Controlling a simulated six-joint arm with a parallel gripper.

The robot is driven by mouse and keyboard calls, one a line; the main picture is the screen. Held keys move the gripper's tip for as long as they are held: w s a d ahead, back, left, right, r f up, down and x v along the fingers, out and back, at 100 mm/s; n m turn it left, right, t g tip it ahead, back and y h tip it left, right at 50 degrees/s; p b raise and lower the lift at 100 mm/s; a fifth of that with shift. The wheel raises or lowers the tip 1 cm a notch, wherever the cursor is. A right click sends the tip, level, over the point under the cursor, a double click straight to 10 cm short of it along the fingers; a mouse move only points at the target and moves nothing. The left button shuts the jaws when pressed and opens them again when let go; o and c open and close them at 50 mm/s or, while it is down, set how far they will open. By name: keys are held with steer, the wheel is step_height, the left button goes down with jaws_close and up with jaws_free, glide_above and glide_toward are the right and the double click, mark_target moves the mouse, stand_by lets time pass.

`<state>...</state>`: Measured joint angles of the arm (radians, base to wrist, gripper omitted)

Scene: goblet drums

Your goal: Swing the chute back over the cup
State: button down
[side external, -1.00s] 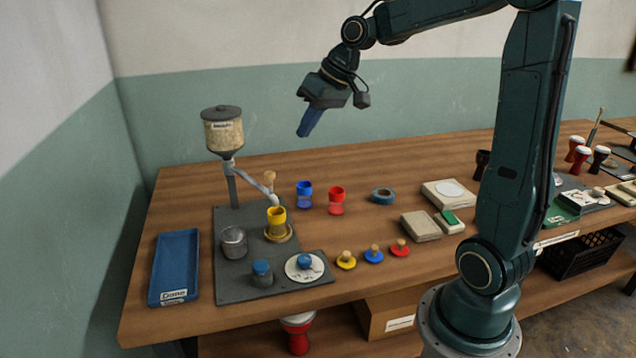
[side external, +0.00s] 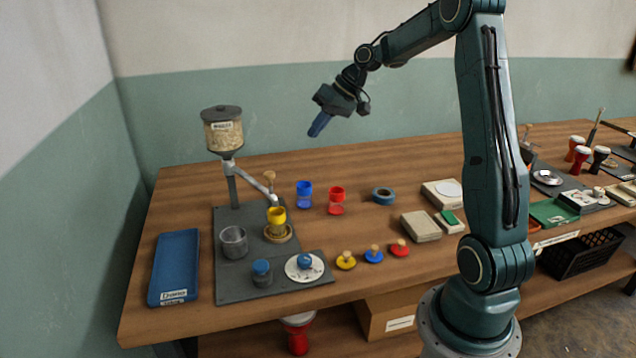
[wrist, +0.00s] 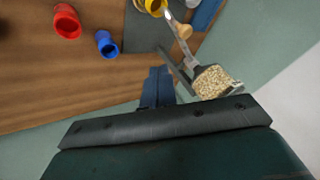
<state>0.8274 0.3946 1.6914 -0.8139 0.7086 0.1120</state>
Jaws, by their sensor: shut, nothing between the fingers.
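The grey chute (side external: 256,184) slopes down from under the hopper (side external: 223,130), which holds pale beads. A tan knob (side external: 269,177) stands up near its lower end. The lower end reaches the rim of the yellow cup (side external: 276,216), which stands on a round tan base (side external: 278,235). The wrist view shows the chute (wrist: 180,38), its tan knob (wrist: 183,31), the yellow cup (wrist: 155,7) and the hopper (wrist: 215,80). My gripper (side external: 316,131) is shut and empty, high above the table's back, right of the hopper. Its blue fingers (wrist: 158,82) also show in the wrist view.
A blue cup (side external: 304,196) and a red cup (side external: 336,203) stand right of the yellow one. A blue tray (side external: 174,266) lies at left. Three knobbed lids lie in front.

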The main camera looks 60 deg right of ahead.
mark_target(274, 174)
steer(key=w+a+f, duration=0.6)
steer(key=f, duration=0.2)
steer(key=shift+a+f, duration=0.15)
steer(key=shift+f, duration=0.1)
steer(key=shift+a, duration=0.15)
stand_by(0.6)
steer(key=shift+a+m+h, duration=0.4)
steer(key=shift+a+m, duration=0.4)
steer(key=shift+a, duration=0.25)
steer(key=w+a+m+h, duration=0.3)
steer(key=a+m, duration=0.4)
steer(key=a, duration=0.4)
steer(key=shift+w+a+t+h, duration=0.2)
steer(key=shift+w+t+h, duration=0.15)
steer(key=shift+h, duration=0.35)
